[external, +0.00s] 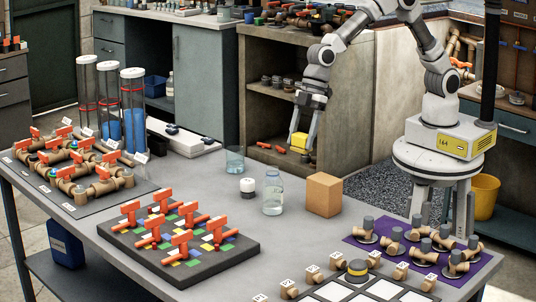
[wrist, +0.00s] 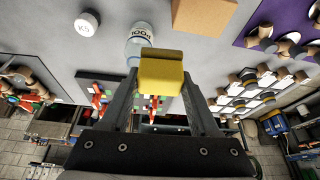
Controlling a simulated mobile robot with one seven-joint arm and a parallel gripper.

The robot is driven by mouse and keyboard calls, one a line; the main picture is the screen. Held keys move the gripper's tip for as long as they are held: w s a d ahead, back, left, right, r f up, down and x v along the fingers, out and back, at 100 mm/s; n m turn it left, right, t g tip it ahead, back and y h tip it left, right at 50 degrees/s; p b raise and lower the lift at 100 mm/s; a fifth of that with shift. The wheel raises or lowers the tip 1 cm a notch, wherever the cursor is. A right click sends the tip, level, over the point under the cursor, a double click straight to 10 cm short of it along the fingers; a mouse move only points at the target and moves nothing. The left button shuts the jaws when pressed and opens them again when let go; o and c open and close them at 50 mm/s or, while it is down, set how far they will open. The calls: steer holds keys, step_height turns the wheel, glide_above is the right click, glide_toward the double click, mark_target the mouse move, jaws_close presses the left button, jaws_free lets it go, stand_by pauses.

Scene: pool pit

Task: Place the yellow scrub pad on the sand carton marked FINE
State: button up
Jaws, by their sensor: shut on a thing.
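The yellow scrub pad (external: 299,145) is between the fingers of my gripper (external: 304,141), which is shut on it and holds it in the air above the grey table. In the wrist view the pad (wrist: 161,74) fills the gap between my fingertips (wrist: 161,80). A plain tan carton (external: 323,196) stands on the table, below and a little right of the pad in the external view. The carton also shows at the top of the wrist view (wrist: 205,14). No FINE mark is readable on its visible faces. Pad and carton are apart.
A clear bottle (external: 272,195), a white-lidded jar (external: 247,187) and a glass beaker (external: 235,160) stand left of the carton. A dark board with orange-handled valves (external: 178,245) lies in front. A purple mat (external: 388,254) with fittings lies right.

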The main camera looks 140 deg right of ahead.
steer(key=s+d+r+p, duration=0.3)
steer(key=s+r, duration=0.1)
steer(key=s, duration=0.5)
steer(key=p, duration=0.2)
glide_above(321, 180)
steer(key=s, duration=0.2)
steer(key=shift+m, duration=0.3)
step_height(321, 180, down, 7)
steer(key=shift+w, duration=0.15)
steer(key=shift+f+p, duration=0.3)
steer(key=shift+f, duration=1.75)
steer(key=shift+f, duration=0.2)
steer(key=o, duration=1.4)
steer(key=shift+c, duration=0.2)
steer(key=shift+r, duration=0.1)
